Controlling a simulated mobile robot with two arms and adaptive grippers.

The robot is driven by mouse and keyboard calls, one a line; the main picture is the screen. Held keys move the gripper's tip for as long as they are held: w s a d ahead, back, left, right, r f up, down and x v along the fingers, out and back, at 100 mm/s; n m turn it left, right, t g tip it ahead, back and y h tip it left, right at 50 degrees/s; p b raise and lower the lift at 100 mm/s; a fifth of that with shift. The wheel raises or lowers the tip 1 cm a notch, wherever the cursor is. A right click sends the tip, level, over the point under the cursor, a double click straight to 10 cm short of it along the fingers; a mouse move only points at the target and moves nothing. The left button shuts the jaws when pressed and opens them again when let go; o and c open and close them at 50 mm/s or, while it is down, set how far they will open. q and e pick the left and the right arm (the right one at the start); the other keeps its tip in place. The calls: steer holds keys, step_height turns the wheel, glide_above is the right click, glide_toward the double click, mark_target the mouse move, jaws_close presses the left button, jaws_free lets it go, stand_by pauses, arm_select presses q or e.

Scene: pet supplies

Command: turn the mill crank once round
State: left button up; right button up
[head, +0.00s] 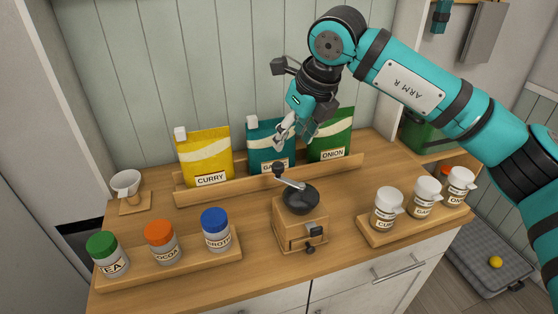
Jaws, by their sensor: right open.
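The mill (300,222) is a wooden box with a dark bowl on top, standing at the middle front of the counter. Its crank (291,184) is a light metal arm that points to the back left and ends in a dark knob (279,168). My right gripper (281,140) is open and empty, above and behind the knob and apart from it. It hangs in front of the teal pouch (262,135) and hides part of it. My left gripper is not in view.
A wooden rack (205,191) with yellow, teal and green pouches stands behind the mill. A tray of capped jars (187,266) is at the left, and a tray of white-lidded shakers (381,239) at the right.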

mark_target(279, 165)
steer(key=p+x, duration=0.2)
steer(key=x, duration=0.9)
steer(key=shift+p, duration=0.3)
jaws_close()
